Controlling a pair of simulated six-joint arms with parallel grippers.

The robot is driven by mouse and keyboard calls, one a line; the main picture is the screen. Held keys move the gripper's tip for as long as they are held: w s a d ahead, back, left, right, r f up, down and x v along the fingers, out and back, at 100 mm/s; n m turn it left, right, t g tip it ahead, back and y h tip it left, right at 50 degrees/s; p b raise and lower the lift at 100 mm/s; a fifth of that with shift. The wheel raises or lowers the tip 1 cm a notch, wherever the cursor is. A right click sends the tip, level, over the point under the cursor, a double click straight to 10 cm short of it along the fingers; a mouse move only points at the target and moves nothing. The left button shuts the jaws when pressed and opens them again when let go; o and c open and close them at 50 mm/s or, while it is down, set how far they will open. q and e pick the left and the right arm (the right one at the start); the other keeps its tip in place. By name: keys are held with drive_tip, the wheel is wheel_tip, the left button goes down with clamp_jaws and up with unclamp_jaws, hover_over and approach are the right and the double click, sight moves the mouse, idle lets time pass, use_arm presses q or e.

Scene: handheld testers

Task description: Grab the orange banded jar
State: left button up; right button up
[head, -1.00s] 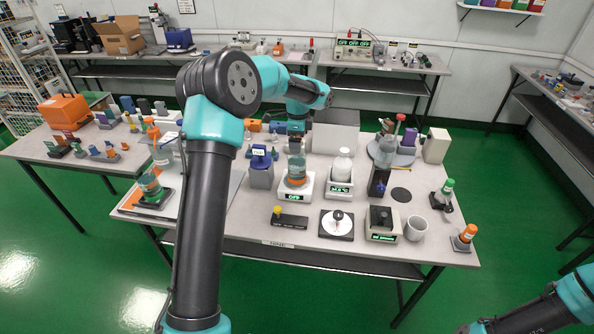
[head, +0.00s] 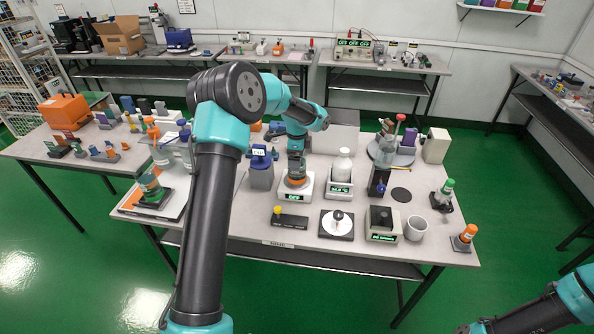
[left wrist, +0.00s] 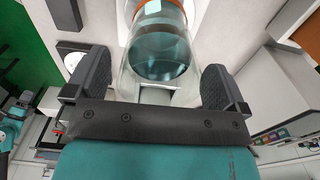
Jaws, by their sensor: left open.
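The jar with an orange band (head: 296,182) stands upright on a white scale (head: 307,194) reading OFF, near the middle of the table. My left gripper (head: 296,158) is over it from behind and hides its upper part. In the left wrist view, the clear jar (left wrist: 155,52) with blue-green liquid and the orange band shows between the two dark fingers of my left gripper (left wrist: 152,72). The fingers are spread, with a small gap visible beside the jar. My right gripper is outside the view; only part of my right arm shows at the lower right.
A blue-grey block-shaped device (head: 262,173) stands close left of the scale. A white bottle (head: 343,163) on another display base stands close right. A black box with a yellow knob (head: 290,222) and a round plate device (head: 337,224) lie in front.

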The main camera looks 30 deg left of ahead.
use_arm(q)
drive_tip(key=shift+f, duration=0.55)
drive_tip(key=shift+r, duration=0.1)
drive_tip(key=c, duration=1.7)
drive_tip(key=shift+r, duration=0.15)
drive_tip(key=s+d+r, duration=0.1)
drive_tip(key=s+d, duration=0.1)
drive_tip(key=s, duration=0.2)
drive_tip(key=s+d+r, duration=0.2)
drive_tip(key=s+d, duration=0.1)
drive_tip(key=s, duration=0.2)
drive_tip(key=s+d+r, duration=0.1)
drive_tip(key=s+d, duration=0.2)
drive_tip(key=s, duration=0.1)
drive_tip(key=shift+s+d+r, duration=0.2)
drive_tip(key=shift+s+r, duration=0.1)
drive_tip(key=shift+s, duration=0.05)
